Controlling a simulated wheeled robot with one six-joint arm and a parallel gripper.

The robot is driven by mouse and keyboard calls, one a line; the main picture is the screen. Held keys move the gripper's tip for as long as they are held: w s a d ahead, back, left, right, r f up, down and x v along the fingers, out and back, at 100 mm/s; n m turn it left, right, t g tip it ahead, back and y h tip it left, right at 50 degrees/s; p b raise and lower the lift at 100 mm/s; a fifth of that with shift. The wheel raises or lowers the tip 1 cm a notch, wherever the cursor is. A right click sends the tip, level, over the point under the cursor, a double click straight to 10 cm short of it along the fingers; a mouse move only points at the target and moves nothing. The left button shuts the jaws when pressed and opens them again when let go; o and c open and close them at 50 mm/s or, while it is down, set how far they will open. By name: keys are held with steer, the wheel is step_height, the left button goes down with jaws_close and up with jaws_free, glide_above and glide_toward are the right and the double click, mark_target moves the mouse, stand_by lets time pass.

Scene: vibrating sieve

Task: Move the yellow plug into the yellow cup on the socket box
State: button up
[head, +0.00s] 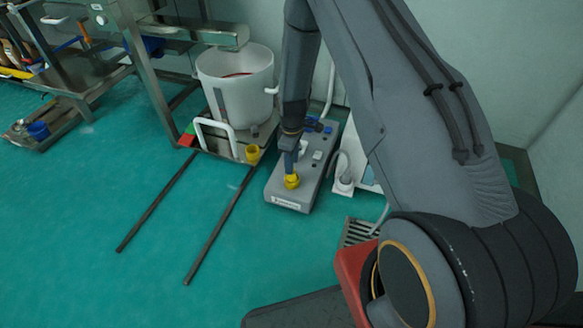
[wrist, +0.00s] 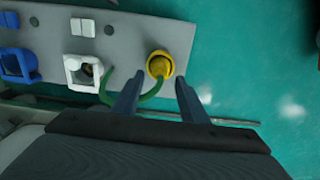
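The grey socket box (head: 275,191) stands on the floor, and its top also shows in the wrist view (wrist: 120,32). A round yellow piece (head: 292,182) is at its near end. In the wrist view this yellow piece (wrist: 159,65) has a green cord beside it; it looks like the plug in the yellow cup, but I cannot tell how deep it sits. My gripper (wrist: 158,80) is open, its two fingers apart on either side just below the yellow piece in the picture.
A white bucket (head: 230,95) stands on a metal frame left of the box. Another yellow cup-like piece (head: 252,152) is on that frame. White (wrist: 82,70) and blue (wrist: 18,66) sockets line the box. Two dark rails (head: 215,235) reach across the green floor.

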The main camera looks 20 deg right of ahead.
step_height(320, 180, up, 8)
steer(key=f+p, duration=0.1)
steer(key=p, duration=0.1)
steer(key=s+a+r+m, duration=0.1)
steer(key=s+a+r, duration=0.4)
steer(key=a+r, duration=0.35)
steer(key=s+a+r+m, duration=0.1)
steer(key=s+a+r, duration=0.5)
steer(key=r, duration=0.4)
steer(key=s+a+r, duration=0.2)
steer(key=s+r, duration=0.2)
steer(key=s, duration=0.4)
steer(key=s+a+r+m, duration=0.1)
steer(key=s+r, duration=0.3)
steer(key=s, duration=0.4)
steer(key=s+a+r+m+y, duration=0.1)
steer(key=s+a+r, duration=0.3)
steer(key=s, duration=0.4)
steer(key=shift+s+r, duration=0.2)
steer(key=shift+r, duration=0.15)
steer(key=shift+d+r, duration=0.1)
